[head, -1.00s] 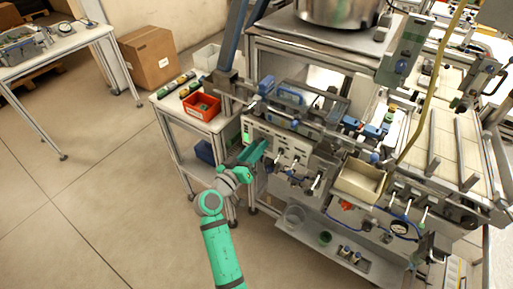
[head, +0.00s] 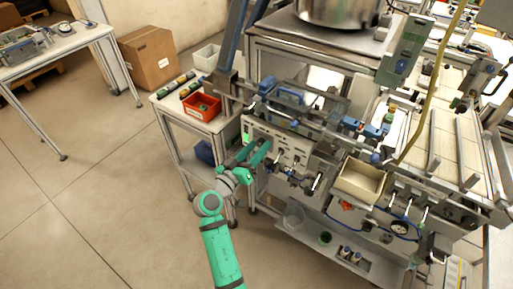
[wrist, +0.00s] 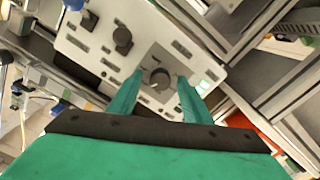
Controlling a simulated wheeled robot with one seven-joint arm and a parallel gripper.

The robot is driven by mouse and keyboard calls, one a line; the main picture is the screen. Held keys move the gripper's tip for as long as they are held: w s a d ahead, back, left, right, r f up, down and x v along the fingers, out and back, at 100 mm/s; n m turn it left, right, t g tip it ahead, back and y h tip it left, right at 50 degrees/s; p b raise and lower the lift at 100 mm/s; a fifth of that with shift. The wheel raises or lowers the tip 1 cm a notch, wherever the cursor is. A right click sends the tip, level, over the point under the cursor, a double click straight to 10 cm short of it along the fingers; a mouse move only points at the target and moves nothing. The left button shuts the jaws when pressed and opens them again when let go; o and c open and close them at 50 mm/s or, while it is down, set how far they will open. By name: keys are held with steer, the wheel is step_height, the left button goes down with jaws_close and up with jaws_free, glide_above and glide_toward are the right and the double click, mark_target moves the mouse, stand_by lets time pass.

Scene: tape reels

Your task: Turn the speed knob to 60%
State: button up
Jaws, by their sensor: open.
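The pale control panel (head: 290,145) is on the front of the machine, and it fills the upper middle of the wrist view (wrist: 145,55). A round dark knob (wrist: 160,77) on it sits between the two green fingertips of my gripper (wrist: 159,84). The fingers are apart, one on each side of the knob, with a gap visible on both sides. I cannot read the knob's label or setting. In the head view my gripper (head: 254,154) is at the panel's left part and hides the knob there.
Two more dark knobs (wrist: 122,38) and (wrist: 89,20) stand on the panel, left of the gripper in the wrist view. A side table with a red bin (head: 203,107) stands left of the machine.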

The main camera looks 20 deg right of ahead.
steer(key=v, duration=1)
steer(key=shift+s+a, duration=0.2)
steer(key=shift+f, duration=0.1)
steer(key=s+a+f+n+t+y, duration=0.1)
steer(key=s+a+f+n+y, duration=0.3)
steer(key=s+f, duration=0.5)
steer(key=s+a+f+n+t+y, duration=0.2)
steer(key=s+a+f+n+y, duration=0.15)
steer(key=s+f+y, duration=0.55)
steer(key=s+a+r+m, duration=0.1)
steer(key=s+r, duration=0.2)
steer(key=s, duration=0.4)
steer(key=s+a+r+m+t, duration=0.1)
steer(key=s+r, duration=0.2)
steer(key=s, duration=0.3)
steer(key=s+a+r+m+y, duration=0.1)
steer(key=s+a+r, duration=0.1)
steer(key=s, duration=0.5)
steer(key=shift+s+r, duration=0.35)
steer(key=shift+r, duration=0.15)
